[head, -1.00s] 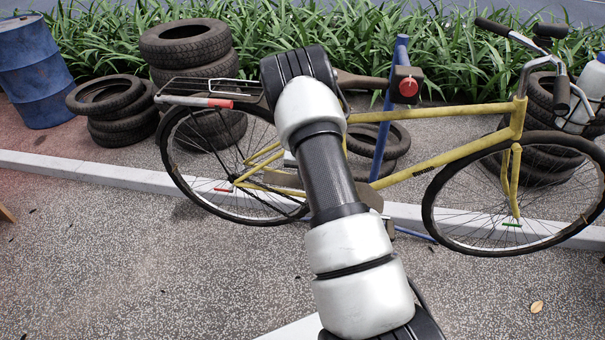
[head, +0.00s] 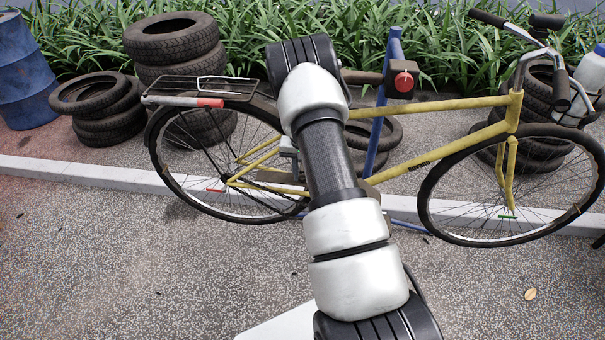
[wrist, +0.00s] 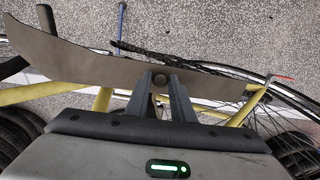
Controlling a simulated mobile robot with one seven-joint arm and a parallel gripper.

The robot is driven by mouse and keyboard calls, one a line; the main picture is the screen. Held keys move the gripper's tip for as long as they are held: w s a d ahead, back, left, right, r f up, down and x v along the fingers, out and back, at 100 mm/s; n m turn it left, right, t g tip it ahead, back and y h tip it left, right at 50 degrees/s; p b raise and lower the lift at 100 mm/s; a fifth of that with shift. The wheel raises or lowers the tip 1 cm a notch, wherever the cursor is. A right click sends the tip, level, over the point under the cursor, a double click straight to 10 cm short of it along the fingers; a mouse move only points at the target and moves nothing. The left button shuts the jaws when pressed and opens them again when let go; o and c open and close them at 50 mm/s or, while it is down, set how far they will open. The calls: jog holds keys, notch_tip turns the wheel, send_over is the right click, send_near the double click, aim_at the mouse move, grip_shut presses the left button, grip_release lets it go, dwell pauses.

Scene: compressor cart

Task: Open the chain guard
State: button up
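The chain guard (wrist: 90,68) is a long grey-brown plate crossing the wrist view, broad at the left and narrowing to the right. A small round dark knob (wrist: 161,80) sits on its face. My gripper (wrist: 161,84) has one finger on each side of the knob, and the knob fills the gap between the tips. In the head view my own arm hides the gripper and most of the guard. The yellow bicycle (head: 440,162) stands side-on, with its rear wheel at the left.
A blue post (head: 380,110) with a dark box and red knob (head: 403,81) stands at the bicycle frame. Stacked tyres (head: 110,110) and a blue drum (head: 22,75) are at the left. A pale kerb (head: 80,175) runs behind.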

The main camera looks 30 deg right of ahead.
jog(key=shift+o, duration=1.4)
jog(key=shift+r, duration=0.1)
notch_tip(320, 180, up, 17)
jog(key=s+p, duration=0.1)
jog(key=shift+s+a, duration=0.2)
jog(key=shift+a, duration=0.25)
